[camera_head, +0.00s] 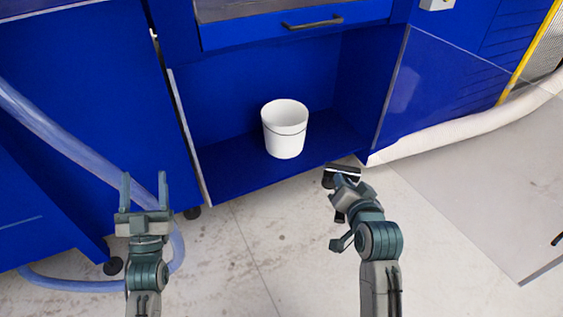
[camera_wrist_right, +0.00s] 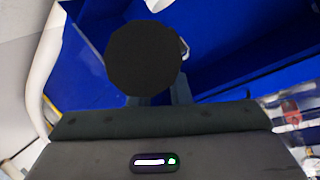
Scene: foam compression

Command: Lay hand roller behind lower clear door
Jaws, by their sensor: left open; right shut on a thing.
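The hand roller (camera_head: 344,171) is dark, and its black round end fills the upper middle of the right wrist view (camera_wrist_right: 143,57). My right gripper (camera_head: 342,188) is shut on it, just in front of the right end of the lower compartment's front edge; its jaws are mostly hidden. The lower clear door (camera_head: 432,85) seems to stand swung open at the right of the compartment, a see-through panel. The open lower compartment (camera_head: 230,168) is blue inside. My left gripper (camera_head: 145,185) is open and empty, in front of the cabinet at the left.
A white bucket (camera_head: 285,130) stands in the middle of the compartment, with bare floor on both sides. A drawer with a dark handle (camera_head: 312,23) is above. A pale hose (camera_head: 450,138) runs at the right, a clear hose (camera_head: 85,155) at the left.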

